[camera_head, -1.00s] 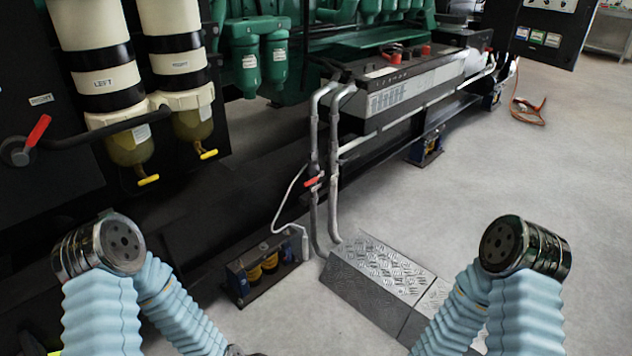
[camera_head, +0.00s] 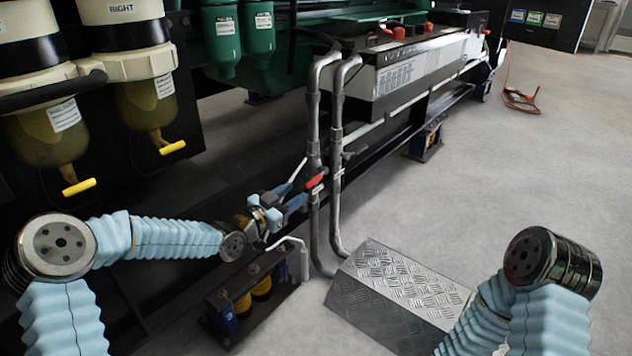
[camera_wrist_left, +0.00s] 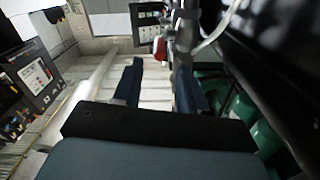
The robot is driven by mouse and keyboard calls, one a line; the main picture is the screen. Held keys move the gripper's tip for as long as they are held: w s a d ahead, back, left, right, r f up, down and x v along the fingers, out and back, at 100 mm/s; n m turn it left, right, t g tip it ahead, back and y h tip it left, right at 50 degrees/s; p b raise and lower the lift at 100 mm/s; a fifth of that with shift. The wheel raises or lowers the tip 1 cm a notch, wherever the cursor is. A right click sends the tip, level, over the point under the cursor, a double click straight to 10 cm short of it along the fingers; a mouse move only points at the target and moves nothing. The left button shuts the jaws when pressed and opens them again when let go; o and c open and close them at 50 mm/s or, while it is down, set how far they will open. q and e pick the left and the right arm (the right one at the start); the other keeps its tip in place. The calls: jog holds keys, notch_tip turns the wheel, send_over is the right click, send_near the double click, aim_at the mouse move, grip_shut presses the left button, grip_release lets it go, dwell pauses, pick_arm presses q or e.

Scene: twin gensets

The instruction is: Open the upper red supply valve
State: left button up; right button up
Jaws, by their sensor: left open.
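A small red valve lever (camera_head: 316,181) sits on the left of two upright grey pipes (camera_head: 313,130). It also shows in the left wrist view (camera_wrist_left: 159,48), just beyond the fingertips and between their lines. My left gripper (camera_head: 297,192) is open, with its dark blue fingers pointing at the lever from the left. In the left wrist view the gap between its fingers (camera_wrist_left: 158,80) looks empty. I cannot tell whether a finger touches the lever or pipe. My right gripper is out of view; only part of that arm shows at the lower right.
A tread-plate step (camera_head: 395,285) stands on the floor by the pipe bottoms. A thin white hose (camera_head: 290,243) hangs below my left gripper. Filter bowls with yellow taps (camera_head: 172,147) are at the upper left.

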aim_at(319, 177)
pick_arm(q)
jog(key=x, duration=0.9)
jog(key=shift+w+d+f+b, duration=0.1)
jog(key=shift+w+d+b, duration=0.1)
jog(key=shift+b, duration=0.2)
grip_shut()
